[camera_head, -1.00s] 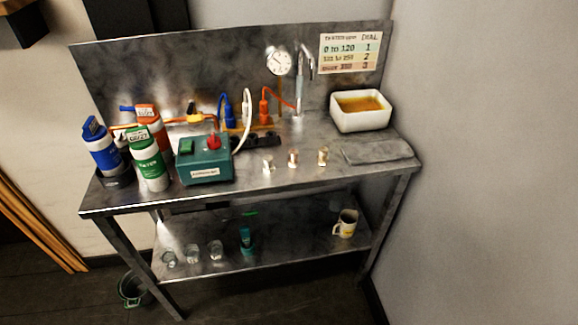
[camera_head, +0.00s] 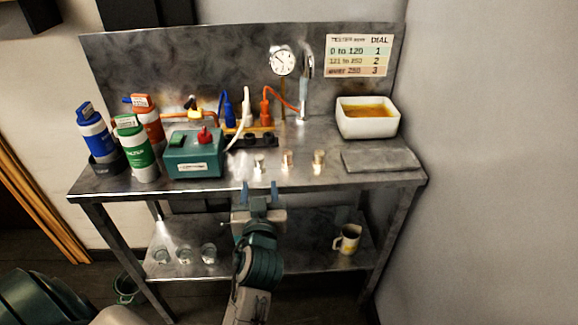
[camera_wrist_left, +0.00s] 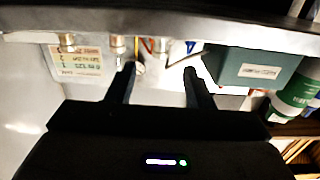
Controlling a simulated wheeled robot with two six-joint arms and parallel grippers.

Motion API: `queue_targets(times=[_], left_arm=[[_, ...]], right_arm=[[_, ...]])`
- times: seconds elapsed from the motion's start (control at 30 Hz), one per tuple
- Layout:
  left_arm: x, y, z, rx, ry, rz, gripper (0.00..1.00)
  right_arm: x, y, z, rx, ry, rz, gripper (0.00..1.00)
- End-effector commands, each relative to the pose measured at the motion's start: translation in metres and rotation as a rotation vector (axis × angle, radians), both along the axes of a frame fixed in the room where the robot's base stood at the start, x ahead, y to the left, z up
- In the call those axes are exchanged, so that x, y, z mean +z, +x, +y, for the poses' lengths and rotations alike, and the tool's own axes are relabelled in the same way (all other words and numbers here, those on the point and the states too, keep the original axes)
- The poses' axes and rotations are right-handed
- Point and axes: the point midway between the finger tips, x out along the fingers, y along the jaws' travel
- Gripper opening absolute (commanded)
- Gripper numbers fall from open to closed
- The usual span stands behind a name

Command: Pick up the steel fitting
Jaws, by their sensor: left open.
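The steel fitting (camera_head: 259,163) is a small silvery piece standing on the bench top, right of the green box. It is the left one of a row of three, beside a copper fitting (camera_head: 287,160) and a brass fitting (camera_head: 319,160). My left gripper (camera_head: 260,190) is open and empty at the bench's front edge, in front of the steel fitting and apart from it. In the left wrist view the fitting (camera_wrist_left: 160,45) shows between the two spread fingers (camera_wrist_left: 160,75), beyond their tips. My right gripper is not in view.
The green box (camera_head: 193,155) with a red knob stands left of the fittings. Bottles (camera_head: 141,155) stand at the far left. A grey mat (camera_head: 382,160) and a white tub (camera_head: 366,131) are on the right. The lower shelf holds glasses and a mug (camera_head: 347,239).

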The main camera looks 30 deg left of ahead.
Motion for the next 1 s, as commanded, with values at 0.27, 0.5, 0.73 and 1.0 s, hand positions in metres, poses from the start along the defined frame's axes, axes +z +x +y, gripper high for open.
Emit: queue_targets(times=[0.27, 0.5, 0.73, 1.0], left_arm=[[0.009, 0.019, 0.016, 0.009, 0.005, -0.018, 0.47], [0.008, 0.042, 0.030, 0.009, 0.002, -0.015, 0.47], [0.012, 0.059, 0.041, 0.009, 0.005, -0.016, 0.47], [0.011, 0.088, 0.058, 0.009, 0.001, -0.015, 0.47]], right_arm=[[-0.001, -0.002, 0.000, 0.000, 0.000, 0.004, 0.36], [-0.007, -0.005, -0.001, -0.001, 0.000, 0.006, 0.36], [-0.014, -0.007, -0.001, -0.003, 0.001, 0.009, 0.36], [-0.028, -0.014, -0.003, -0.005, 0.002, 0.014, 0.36]])
